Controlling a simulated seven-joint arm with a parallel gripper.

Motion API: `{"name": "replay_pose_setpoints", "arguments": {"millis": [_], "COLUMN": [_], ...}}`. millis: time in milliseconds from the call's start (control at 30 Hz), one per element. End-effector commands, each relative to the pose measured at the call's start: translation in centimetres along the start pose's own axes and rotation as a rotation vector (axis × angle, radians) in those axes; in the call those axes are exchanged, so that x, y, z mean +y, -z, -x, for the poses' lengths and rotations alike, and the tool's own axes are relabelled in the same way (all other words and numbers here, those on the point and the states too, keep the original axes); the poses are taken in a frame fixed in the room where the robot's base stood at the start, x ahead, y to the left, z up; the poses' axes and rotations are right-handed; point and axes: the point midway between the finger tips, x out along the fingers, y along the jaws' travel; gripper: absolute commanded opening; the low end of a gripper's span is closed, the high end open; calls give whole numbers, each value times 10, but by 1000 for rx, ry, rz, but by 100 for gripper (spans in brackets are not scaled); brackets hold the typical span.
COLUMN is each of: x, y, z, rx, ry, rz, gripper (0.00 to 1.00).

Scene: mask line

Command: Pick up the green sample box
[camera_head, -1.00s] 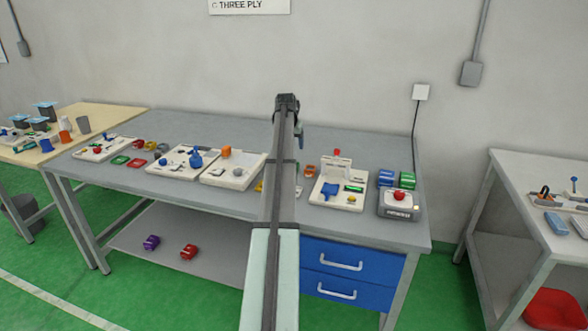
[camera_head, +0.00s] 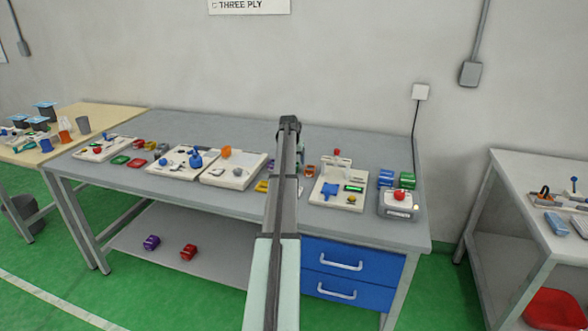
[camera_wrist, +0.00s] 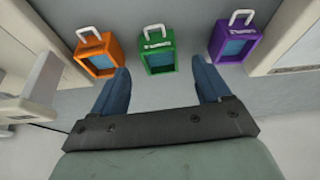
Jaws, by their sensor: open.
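The green sample box (camera_wrist: 157,52) has a white handle and a blue-grey front panel. In the wrist view it stands at top centre, between an orange box (camera_wrist: 98,56) and a purple box (camera_wrist: 236,42). My gripper (camera_wrist: 161,73) is open, with its two blue fingers on either side of the green box's lower end. No grip on the box shows; I cannot tell how far above or short of it the fingertips are.
Pale trays flank the row of boxes; one tray (camera_head: 323,200) with blue and green parts is right of my arm, another (camera_head: 236,180) left. Blue and green boxes (camera_head: 407,180) stand farther right by a grey device (camera_head: 398,210) with a red knob.

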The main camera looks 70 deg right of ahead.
Motion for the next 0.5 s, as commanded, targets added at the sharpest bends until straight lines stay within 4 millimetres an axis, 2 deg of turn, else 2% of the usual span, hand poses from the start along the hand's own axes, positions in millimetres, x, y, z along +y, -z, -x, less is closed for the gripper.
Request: {"name": "replay_pose_setpoints", "arguments": {"millis": [200,467,500], "x": [-1,0,0], "y": [3,2,2], "z": [-27,-30,-30], "rx": [0,1,1], "ry": [0,0,0], "rz": [0,0,0], "gripper": [77,77,73]}}
